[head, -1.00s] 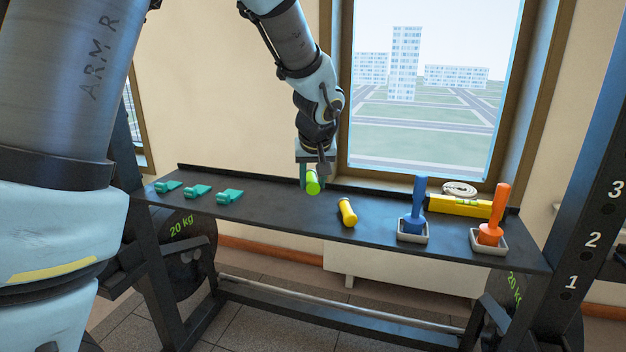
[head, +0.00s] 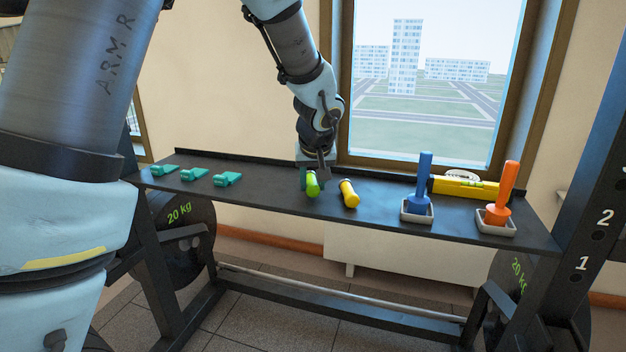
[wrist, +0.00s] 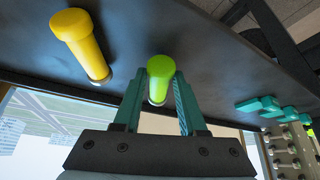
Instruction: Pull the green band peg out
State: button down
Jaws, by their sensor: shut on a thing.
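The green peg (head: 313,187) is at the middle of the black shelf in the head view, left of the yellow peg (head: 349,194). My gripper (head: 311,178) is shut on the green peg, with its teal fingers on either side. In the wrist view the green peg (wrist: 159,80) shows between the two fingers (wrist: 161,98), its rounded wider end away from the palm. Whether the peg touches the shelf I cannot tell. The yellow peg also shows in the wrist view (wrist: 84,45), apart from my gripper.
Several teal clips (head: 194,174) lie on the left of the shelf (head: 260,192). At the right a blue peg (head: 421,185) and an orange peg (head: 504,195) stand upright in grey trays. A yellow level (head: 463,188) and a white coil (head: 462,176) lie behind them.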

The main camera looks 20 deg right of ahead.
jog(key=shift+f+b, duration=0.25)
jog(key=shift+b, duration=0.05)
jog(key=shift+c, duration=1.9)
grip_release()
jog(key=v, duration=1.1)
jog(key=w+a+f+n+g+y, duration=0.1)
jog(key=w+a+f, duration=0.15)
jog(key=a, duration=0.55)
jog(key=w+a+f+g+y, duration=0.1)
jog(key=a+f, duration=0.2)
jog(key=a, duration=0.5)
jog(key=s+a+f+n+g, duration=0.1)
jog(key=s+a+f, duration=0.25)
jog(key=a, duration=0.55)
jog(key=s+a+f+n+g, duration=0.1)
jog(key=s+a+f, duration=0.25)
jog(key=a, duration=0.55)
notch_tip(320, 180, up, 13)
jog(key=p, duration=1.2)
jog(key=shift+s+a+p, duration=0.2)
jog(key=shift+a+p, duration=0.15)
